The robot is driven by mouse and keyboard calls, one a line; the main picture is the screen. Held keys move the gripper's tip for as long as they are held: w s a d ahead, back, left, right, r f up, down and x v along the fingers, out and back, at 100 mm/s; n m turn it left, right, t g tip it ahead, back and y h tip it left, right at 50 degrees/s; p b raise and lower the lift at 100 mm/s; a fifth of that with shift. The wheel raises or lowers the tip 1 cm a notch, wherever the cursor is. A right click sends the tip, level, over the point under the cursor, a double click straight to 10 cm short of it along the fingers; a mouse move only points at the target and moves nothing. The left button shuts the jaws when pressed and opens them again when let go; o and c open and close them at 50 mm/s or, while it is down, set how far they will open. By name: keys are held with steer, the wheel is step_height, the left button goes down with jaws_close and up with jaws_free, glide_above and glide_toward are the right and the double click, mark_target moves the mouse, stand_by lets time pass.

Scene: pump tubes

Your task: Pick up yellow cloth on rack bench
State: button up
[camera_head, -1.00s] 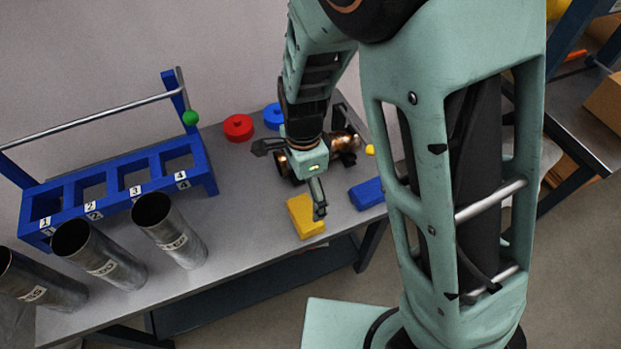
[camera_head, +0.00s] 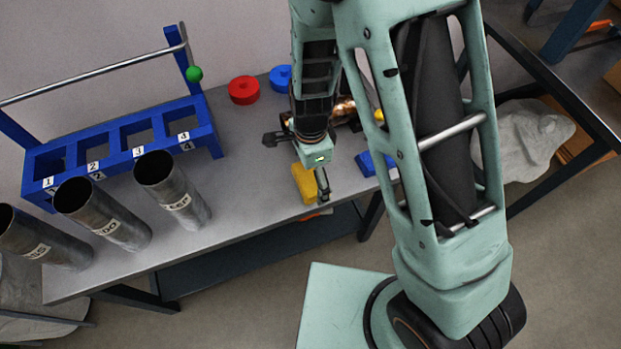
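The yellow cloth (camera_head: 303,184) looks like a thick block. It lies near the front edge of the grey rack bench (camera_head: 240,190), right of the metal tubes. My gripper (camera_head: 297,168) is over the bench with its two fingers spread wide. One finger points left, and the other is at the cloth's right side. The gripper body hides the cloth's upper right part. I cannot tell whether the finger touches the cloth. Nothing shows held between the fingers.
A blue rack (camera_head: 125,146) with numbered slots stands on the left, with several metal tubes (camera_head: 175,190) before it. Red (camera_head: 243,90) and blue (camera_head: 280,78) rings lie behind my gripper. A blue block (camera_head: 372,163) is to the right. Bare bench lies between tubes and cloth.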

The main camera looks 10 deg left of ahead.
steer(key=c, duration=1.3)
steer(key=shift+r, duration=0.1)
